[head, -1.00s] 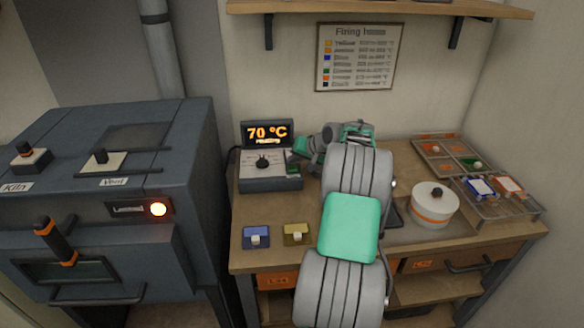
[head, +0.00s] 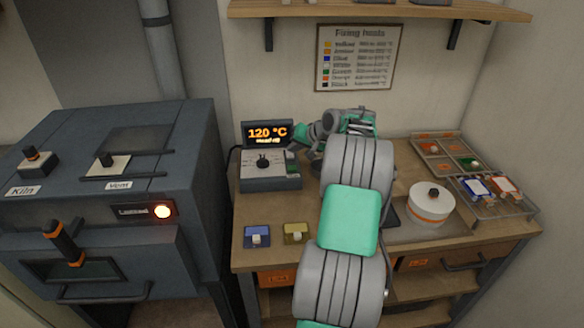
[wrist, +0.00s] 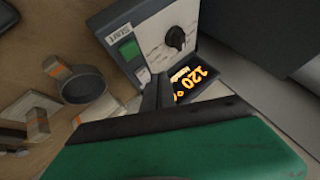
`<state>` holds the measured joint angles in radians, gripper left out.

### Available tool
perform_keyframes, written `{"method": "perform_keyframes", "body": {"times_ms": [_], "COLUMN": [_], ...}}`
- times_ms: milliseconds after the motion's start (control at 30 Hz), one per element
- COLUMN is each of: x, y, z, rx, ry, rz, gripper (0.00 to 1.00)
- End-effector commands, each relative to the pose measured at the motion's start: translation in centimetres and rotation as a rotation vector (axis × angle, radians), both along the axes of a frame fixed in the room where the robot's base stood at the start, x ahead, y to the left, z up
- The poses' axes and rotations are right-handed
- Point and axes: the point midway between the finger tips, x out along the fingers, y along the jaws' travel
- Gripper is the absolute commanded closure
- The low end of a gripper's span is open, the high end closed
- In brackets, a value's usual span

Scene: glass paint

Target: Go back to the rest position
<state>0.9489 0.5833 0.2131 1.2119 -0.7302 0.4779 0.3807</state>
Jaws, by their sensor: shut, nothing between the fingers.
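My arm reaches over the workbench, and my gripper (wrist: 158,92) shows in the wrist view with its narrow fingers together and empty. It is just in front of the kiln controller, apart from any grasped thing. The controller (head: 270,184) is a grey box with a dial, and its display (head: 268,134) glows orange with 120 °C. In the wrist view the green start button (wrist: 128,49) and the black dial (wrist: 175,38) are uncovered. In the head view the fingertips are hard to make out behind the arm.
The kiln (head: 120,200) with a lit lamp stands at the left. A blue tile (head: 257,237) and a yellow tile (head: 296,233) lie at the bench's front. A white round pot (head: 430,208), a wire rack (head: 500,205) and a sectioned tray (head: 452,150) are at the right. A shelf (head: 380,10) hangs above.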

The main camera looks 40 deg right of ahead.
Motion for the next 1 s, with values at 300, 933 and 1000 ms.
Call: {"method": "perform_keyframes", "body": {"times_ms": [300, 933, 1000], "x": [0.0, -13.1, -17.2], "y": [0.0, 36.6, 39.2], "z": [0.0, 8.2, 7.3], "rx": [0.0, -0.34, -0.38], "ry": [0.0, 0.304, 0.337], "rz": [0.0, 0.481, 0.538], "gripper": [1.0, 1.0, 1.0]}}
